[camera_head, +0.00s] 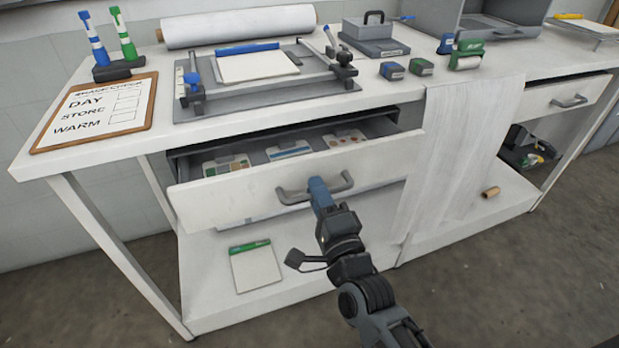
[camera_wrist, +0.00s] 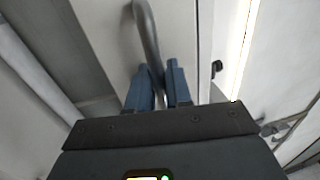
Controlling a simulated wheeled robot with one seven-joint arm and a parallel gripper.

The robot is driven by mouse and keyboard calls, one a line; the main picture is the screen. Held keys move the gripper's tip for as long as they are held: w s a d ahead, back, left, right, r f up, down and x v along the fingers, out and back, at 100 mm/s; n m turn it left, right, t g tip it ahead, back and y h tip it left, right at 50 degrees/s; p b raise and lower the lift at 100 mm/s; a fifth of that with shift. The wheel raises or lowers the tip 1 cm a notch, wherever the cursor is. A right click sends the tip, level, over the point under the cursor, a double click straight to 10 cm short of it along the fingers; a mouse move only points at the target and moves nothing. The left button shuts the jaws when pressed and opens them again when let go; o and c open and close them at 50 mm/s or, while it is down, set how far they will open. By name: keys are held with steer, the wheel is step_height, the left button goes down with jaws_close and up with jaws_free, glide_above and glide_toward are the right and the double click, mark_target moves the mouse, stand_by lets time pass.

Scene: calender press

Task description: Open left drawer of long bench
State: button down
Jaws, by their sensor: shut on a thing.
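The long bench (camera_head: 150,138) has a white top and fills the head view. Its left drawer (camera_head: 235,200) is pulled out, with flat cards and packets visible inside. The drawer's grey bar handle (camera_head: 290,197) is on its front and also shows in the wrist view (camera_wrist: 147,30). My gripper (camera_head: 319,190) is at the middle of that handle. In the wrist view its two blue fingers (camera_wrist: 164,80) are shut on the bar, one on each side. The fingers hide part of the handle in the head view.
A right drawer (camera_head: 585,95) with its own handle is at the far right. A pale cloth (camera_head: 455,150) hangs over the bench front, right of the open drawer. A notepad (camera_head: 256,268) lies on the lower shelf below. Grey floor is clear in front.

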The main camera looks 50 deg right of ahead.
steer(key=r+v, duration=0.2)
steer(key=v, duration=0.8)
steer(key=r+v, duration=0.2)
steer(key=v, duration=0.8)
steer(key=shift+s+a+f, duration=0.2)
steer(key=shift+s+a, duration=0.15)
steer(key=shift+s, duration=0.1)
steer(key=c, duration=1.2)
jaws_free()
steer(key=v, duration=0.7)
steer(key=shift+s+a+b, duration=0.25)
steer(key=shift+b, duration=0.15)
